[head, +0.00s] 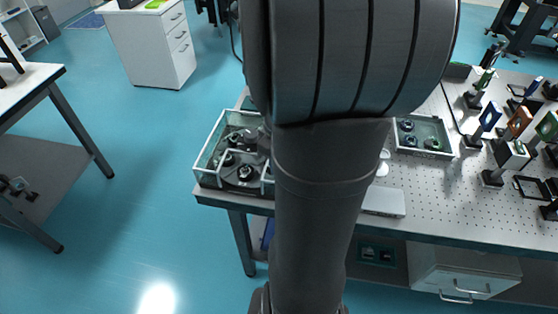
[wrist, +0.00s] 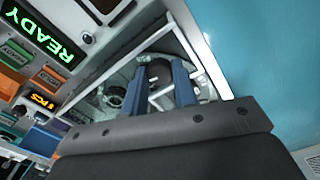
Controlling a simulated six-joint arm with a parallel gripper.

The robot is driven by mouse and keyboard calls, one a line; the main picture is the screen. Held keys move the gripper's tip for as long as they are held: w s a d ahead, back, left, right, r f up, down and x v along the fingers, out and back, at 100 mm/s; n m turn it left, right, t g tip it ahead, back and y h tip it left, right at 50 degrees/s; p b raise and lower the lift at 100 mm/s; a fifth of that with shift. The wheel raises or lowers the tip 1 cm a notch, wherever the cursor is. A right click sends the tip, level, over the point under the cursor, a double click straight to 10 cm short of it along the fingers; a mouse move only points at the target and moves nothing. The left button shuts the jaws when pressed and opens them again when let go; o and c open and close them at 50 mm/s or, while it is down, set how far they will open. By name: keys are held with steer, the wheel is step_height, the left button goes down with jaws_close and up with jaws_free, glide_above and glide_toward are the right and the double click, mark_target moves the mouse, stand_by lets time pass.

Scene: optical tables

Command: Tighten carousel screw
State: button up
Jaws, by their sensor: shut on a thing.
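The clear-walled box with a white frame (head: 205,165) stands at the left end of the optical table and holds dark round carousel parts (head: 246,172). My gripper (wrist: 160,68) reaches into this box in the wrist view. Its two blue fingers are shut on a dark rounded piece (wrist: 160,78), which appears to be the carousel screw. The lower end of this piece and its seat are hidden. A round ringed part (wrist: 114,96) lies just left of the fingers. In the head view my arm covers the middle of the scene and most of the gripper.
A lit READY display (wrist: 40,35) and an orange-lettered PCS label (wrist: 42,101) show beside the box. A second tray with round parts (head: 424,150) stands right of my arm. Optic mounts (head: 520,122) crowd the table's right side. Open floor lies left of the table.

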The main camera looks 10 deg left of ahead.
steer(key=o, duration=1)
step_height(320, 180, up, 18)
steer(key=shift+f, duration=0.25)
step_height(320, 180, down, 18)
steer(key=shift+r, duration=0.25)
stand_by(0.5)
